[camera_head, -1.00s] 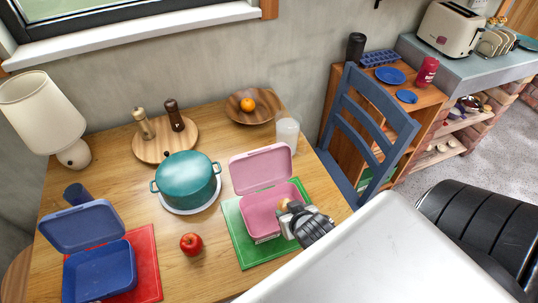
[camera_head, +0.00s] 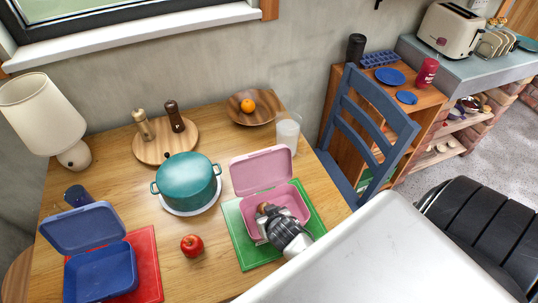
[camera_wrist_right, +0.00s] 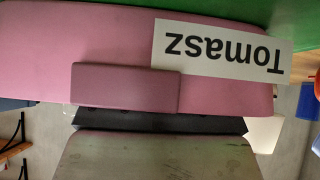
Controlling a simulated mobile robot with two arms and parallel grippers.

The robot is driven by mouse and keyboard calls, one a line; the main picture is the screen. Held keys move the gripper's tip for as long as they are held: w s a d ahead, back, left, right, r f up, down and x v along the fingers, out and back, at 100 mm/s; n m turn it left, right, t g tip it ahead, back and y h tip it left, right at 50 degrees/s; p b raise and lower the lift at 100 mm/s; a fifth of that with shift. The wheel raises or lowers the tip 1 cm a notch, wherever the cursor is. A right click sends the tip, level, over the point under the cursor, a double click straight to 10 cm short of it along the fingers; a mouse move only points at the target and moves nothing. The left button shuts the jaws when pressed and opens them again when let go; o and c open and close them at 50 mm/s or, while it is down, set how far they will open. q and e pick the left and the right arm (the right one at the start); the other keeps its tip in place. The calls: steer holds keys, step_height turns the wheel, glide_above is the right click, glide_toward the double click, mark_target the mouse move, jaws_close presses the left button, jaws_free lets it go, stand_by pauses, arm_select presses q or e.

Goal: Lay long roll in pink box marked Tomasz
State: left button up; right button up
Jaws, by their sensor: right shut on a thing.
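The pink box (camera_head: 272,201) stands open on a green mat, its lid (camera_head: 260,171) tilted up at the back. In the right wrist view its pink front wall (camera_wrist_right: 40,60) fills the upper part, with a white label reading "Tomasz" (camera_wrist_right: 218,48) upside down. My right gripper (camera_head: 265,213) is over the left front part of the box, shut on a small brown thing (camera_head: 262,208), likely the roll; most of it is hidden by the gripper. I cannot tell whether it touches the box floor. The left gripper is not in view.
A blue box (camera_head: 100,272) stands open on a red mat (camera_head: 147,262) at the left. A red apple (camera_head: 191,244), a teal pot (camera_head: 186,181) and a frosted cup (camera_head: 288,132) are nearby. A blue chair (camera_head: 362,125) is at the table's right side.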

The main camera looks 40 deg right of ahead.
steer(key=shift+f, duration=0.1)
steer(key=o, duration=0.9)
steer(key=shift+s+r, duration=0.1)
steer(key=shift+r, duration=0.1)
steer(key=v, duration=1.2)
steer(key=shift+d+f, duration=0.1)
